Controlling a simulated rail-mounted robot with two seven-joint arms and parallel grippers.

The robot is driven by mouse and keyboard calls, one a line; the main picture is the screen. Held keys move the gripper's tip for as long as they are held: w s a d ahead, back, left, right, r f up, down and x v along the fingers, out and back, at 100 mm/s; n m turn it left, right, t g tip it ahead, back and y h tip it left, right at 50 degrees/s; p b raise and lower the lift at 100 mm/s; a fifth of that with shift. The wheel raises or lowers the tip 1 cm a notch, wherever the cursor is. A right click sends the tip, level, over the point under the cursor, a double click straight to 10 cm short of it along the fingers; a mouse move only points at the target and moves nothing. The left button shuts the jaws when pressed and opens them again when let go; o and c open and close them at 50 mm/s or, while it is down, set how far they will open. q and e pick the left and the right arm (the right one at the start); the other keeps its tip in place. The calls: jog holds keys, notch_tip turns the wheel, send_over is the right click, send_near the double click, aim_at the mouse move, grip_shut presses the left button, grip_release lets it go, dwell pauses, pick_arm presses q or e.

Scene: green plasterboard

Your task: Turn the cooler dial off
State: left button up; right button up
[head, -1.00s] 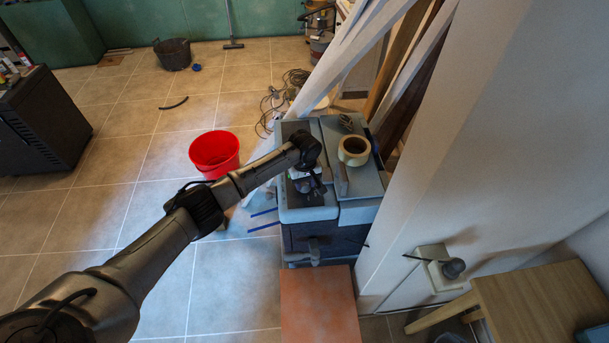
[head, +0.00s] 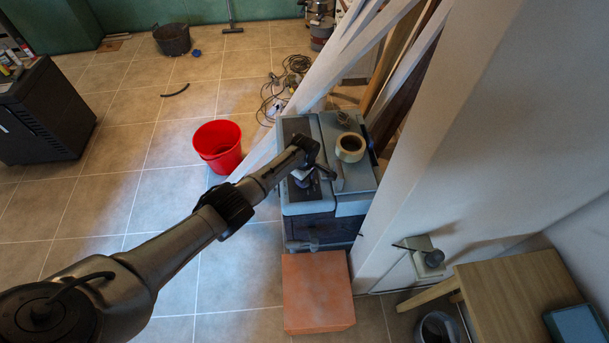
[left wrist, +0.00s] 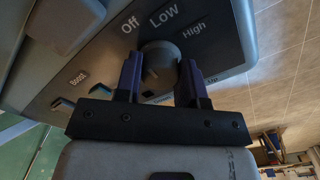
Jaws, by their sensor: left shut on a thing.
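The cooler (head: 290,206) is a grey-blue box with a dark panel on top, in the middle of the head view. In the left wrist view its panel (left wrist: 107,68) carries the labels Off, Low and High around a round grey dial (left wrist: 159,62). My left gripper (left wrist: 160,80) has one finger on each side of the dial and is shut on it. In the head view my left gripper (head: 305,178) is over the cooler's top and hides the dial. Which label the dial points to is not clear. My right gripper is not in view.
A roll of tape (head: 350,147) lies on the cooler's right half. An orange-red block (head: 318,291) stands in front. A red bucket (head: 218,143) is on the floor to the left. White beams (head: 330,65) and a wall close off the right side.

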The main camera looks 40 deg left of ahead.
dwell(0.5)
pick_arm(q)
jog(key=o, duration=0.9)
jog(key=shift+r, duration=0.25)
jog(key=shift+r+p, duration=1.35)
jog(key=shift+r, duration=5.35)
